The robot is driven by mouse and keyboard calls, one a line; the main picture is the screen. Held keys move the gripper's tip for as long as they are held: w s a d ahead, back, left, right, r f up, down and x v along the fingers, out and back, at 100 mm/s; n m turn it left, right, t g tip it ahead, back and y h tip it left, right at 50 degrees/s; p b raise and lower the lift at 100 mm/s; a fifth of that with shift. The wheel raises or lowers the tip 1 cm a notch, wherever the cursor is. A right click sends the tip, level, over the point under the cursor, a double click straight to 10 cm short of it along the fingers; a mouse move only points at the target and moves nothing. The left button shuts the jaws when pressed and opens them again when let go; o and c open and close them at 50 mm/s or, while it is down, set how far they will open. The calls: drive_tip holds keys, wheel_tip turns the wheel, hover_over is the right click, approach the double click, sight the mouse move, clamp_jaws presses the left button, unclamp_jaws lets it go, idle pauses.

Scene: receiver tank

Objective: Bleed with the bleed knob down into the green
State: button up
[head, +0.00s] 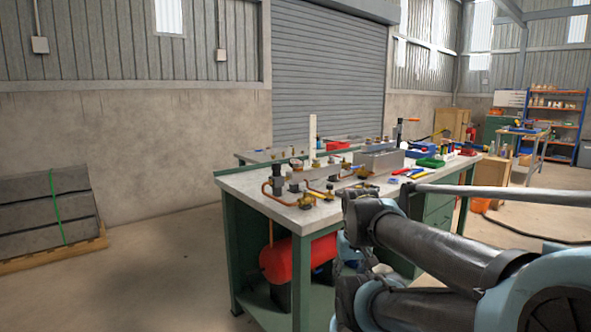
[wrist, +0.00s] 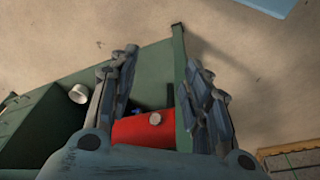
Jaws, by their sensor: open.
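The red receiver tank (head: 290,262) stands under the near end of the workbench in the head view. In the wrist view the red tank (wrist: 140,130) shows between the two fingers. Brass fittings and copper pipework (head: 307,201) sit on the bench top above it. The bleed knob and the gauge's green zone are too small to tell apart from the other fittings. My gripper (wrist: 160,85) is open with nothing between its fingertips. In the head view my arm covers the right front of the bench, and I cannot make out the gripper clearly there.
The workbench top (head: 240,180) carries several fittings, a green tray (head: 430,162) and hand tools. A green bench leg (wrist: 180,70) is close to the fingers in the wrist view. Grey slabs on a pallet (head: 50,215) stand at the left. The floor between is clear.

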wheel_tip(320, 180, up, 34)
drive_tip(key=r+n+g, duration=0.1)
drive_tip(key=n+g, duration=0.2)
drive_tip(key=n, duration=1)
hover_over(330, 185)
drive_tip(key=w, duration=0.1)
drive_tip(key=f, duration=1.7)
drive_tip(key=shift+s+f, duration=0.25)
drive_tip(key=shift+f, duration=0.15)
clamp_jaws()
